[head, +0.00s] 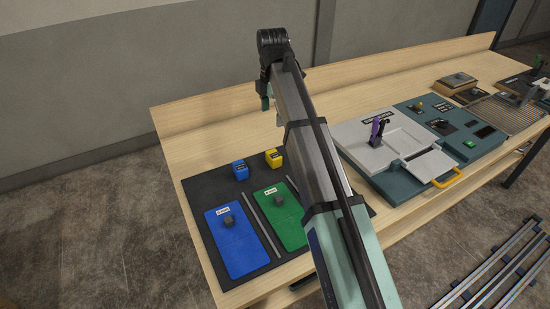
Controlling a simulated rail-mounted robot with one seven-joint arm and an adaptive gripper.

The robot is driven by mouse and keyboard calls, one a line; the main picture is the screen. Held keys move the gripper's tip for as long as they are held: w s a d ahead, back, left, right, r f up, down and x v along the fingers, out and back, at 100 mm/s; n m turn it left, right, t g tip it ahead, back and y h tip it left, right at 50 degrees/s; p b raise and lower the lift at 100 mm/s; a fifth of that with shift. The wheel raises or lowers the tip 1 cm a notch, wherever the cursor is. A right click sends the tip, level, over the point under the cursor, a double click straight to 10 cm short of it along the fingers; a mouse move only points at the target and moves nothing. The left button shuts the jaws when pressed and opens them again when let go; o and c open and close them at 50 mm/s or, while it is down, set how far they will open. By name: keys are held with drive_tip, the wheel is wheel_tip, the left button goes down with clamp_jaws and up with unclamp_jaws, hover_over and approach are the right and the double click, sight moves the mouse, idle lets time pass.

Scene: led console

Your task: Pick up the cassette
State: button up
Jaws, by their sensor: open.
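No thing in the head view is clearly readable as the cassette. A small blue block (240,170) and a small yellow block (274,158), each with a dark label, stand on the dark mat at the left of the bench. My gripper (266,98) hangs beyond them over the back of the bench, below the black wrist joint. It is open and small in view, partly hidden by my own arm. Nothing shows between its fingers, and it is apart from both blocks.
A pale device (365,135) with a purple-and-black lever and a yellow handle (450,180) stands right of my arm. The bench's back left is clear.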

drive_tip(key=p, duration=0.3)
approach(274, 154)
wheel_tip(274, 154, down, 5)
drive_tip(key=shift+a+f, duration=0.15)
drive_tip(key=shift+f+p, duration=1.25)
drive_tip(key=shift+f, duration=1.4)
drive_tip(key=c, duration=1.3)
